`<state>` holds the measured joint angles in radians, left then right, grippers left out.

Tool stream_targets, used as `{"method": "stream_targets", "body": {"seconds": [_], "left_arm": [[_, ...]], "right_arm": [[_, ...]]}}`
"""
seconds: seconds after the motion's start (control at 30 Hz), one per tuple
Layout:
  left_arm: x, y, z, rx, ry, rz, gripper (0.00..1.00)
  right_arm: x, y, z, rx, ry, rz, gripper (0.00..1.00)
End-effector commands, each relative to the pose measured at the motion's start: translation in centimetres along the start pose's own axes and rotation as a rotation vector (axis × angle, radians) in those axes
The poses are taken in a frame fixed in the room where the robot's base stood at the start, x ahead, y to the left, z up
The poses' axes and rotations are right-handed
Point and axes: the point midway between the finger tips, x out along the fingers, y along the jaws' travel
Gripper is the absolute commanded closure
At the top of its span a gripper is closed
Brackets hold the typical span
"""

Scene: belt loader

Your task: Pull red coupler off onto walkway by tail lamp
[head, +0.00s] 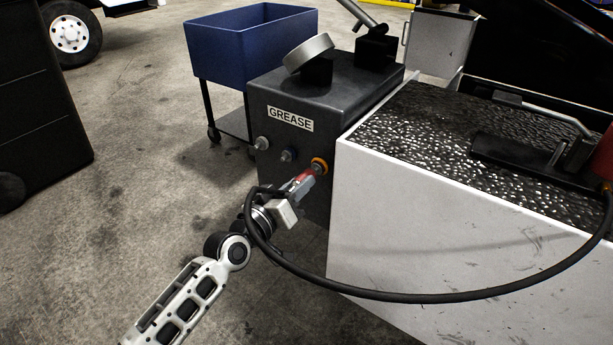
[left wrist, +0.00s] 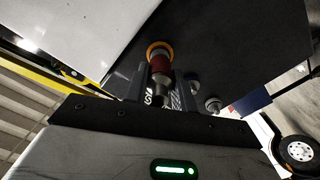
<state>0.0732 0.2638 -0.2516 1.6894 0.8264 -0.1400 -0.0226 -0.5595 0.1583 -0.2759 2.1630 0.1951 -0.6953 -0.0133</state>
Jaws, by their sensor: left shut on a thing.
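The red coupler (head: 305,175) sits at the orange-ringed fitting (head: 319,166) on the front of the dark GREASE box (head: 262,112). It also shows in the left wrist view (left wrist: 161,66), against its orange ring. My left gripper (head: 296,190) is shut on the coupler, with the fingers on both sides of it. A black hose (head: 420,298) runs from near the gripper in a low loop to the right. The walkway (head: 430,115) is the dark textured top of the white body at the right. I cannot make out a tail lamp for certain. My right gripper is not in view.
Two more fittings (head: 288,155) stick out of the box to the left of the orange one. A blue cart (head: 235,45) stands behind the box. A black pedal-like part (head: 530,155) lies on the walkway.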

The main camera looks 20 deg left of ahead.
Motion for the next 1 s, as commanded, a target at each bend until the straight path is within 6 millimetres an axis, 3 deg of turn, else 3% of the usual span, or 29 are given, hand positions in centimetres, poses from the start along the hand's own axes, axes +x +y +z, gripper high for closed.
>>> {"method": "stream_targets", "body": {"seconds": [0.5,0.83,1.0], "left_arm": [[-2.5,0.0,0.0,0.001,-0.002,0.000,1.00],[-2.8,0.0,0.0,0.000,0.000,0.001,1.00],[-4.4,0.5,-1.6,-0.013,0.001,0.012,1.00]], "right_arm": [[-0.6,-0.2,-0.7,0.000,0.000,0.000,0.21],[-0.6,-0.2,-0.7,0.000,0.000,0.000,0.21],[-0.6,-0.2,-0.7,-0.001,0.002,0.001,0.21]]}}
